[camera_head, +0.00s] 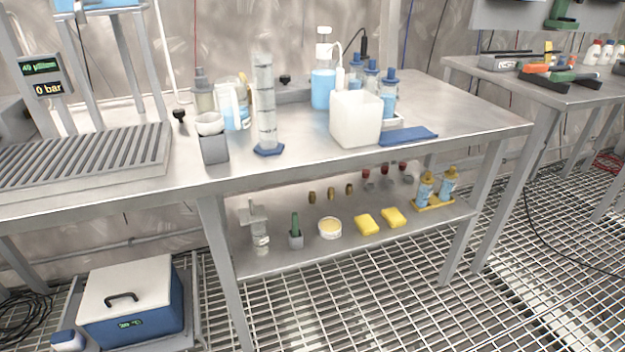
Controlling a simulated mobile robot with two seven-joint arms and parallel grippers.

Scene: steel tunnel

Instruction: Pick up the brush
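On the lower shelf of the steel bench, a small upright green-handled item (295,222) stands in a grey holder. It may be the brush, but it is too small to be sure. It is between a clear cylinder-like vessel on the left and a round dish on the right. Tools with green and orange parts (545,72) lie on the second bench at the right; I cannot tell whether one is a brush. Neither of my grippers is in view.
The bench top (440,105) above the shelf holds a measuring cylinder (266,105), a white square container (355,118), bottles and a blue pad (408,136). Yellow sponges (367,225) share the lower shelf (300,262). A blue-and-white cooler box (130,300) stands low at left.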

